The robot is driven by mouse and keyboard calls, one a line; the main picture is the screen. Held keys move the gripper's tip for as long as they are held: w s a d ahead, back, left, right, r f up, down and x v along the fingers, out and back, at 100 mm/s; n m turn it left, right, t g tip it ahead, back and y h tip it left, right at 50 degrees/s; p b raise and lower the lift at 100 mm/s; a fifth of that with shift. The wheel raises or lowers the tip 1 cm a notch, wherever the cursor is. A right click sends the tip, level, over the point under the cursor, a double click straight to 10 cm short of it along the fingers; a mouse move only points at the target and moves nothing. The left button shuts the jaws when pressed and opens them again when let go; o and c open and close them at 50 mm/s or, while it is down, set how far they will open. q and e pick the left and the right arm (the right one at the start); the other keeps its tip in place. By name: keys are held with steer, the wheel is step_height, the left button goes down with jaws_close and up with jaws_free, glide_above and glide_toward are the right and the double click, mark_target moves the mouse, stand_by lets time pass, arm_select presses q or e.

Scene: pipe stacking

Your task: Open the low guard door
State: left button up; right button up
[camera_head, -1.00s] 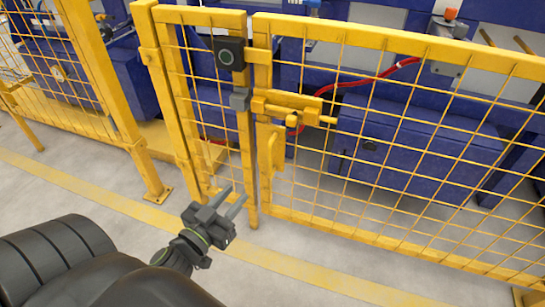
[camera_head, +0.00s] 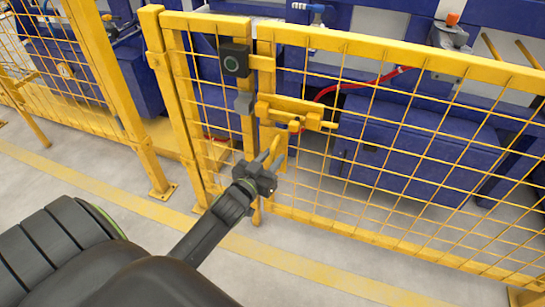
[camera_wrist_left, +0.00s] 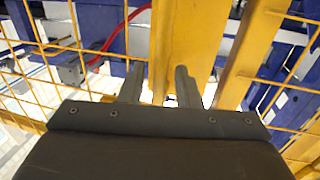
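The low guard door (camera_head: 400,53) is a yellow framed mesh panel on the right in the head view. It stands in line beside a narrow yellow mesh panel and looks shut. A yellow slide bolt (camera_head: 290,109) with a small knob sits near its left edge. Below it is a yellow pull handle (camera_head: 281,157), partly hidden by my left gripper (camera_head: 268,158). That gripper is at the handle. In the left wrist view its two fingers (camera_wrist_left: 159,78) are apart, with yellow metal showing between and beyond them. Contact cannot be told. My right gripper is not in view.
Blue machinery (camera_head: 415,150) and a red hose stand behind the mesh. Grey floor with a yellow line (camera_head: 310,268) lies in front.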

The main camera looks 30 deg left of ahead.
arm_select(q)
steer(key=shift+w, duration=0.4)
jaws_close()
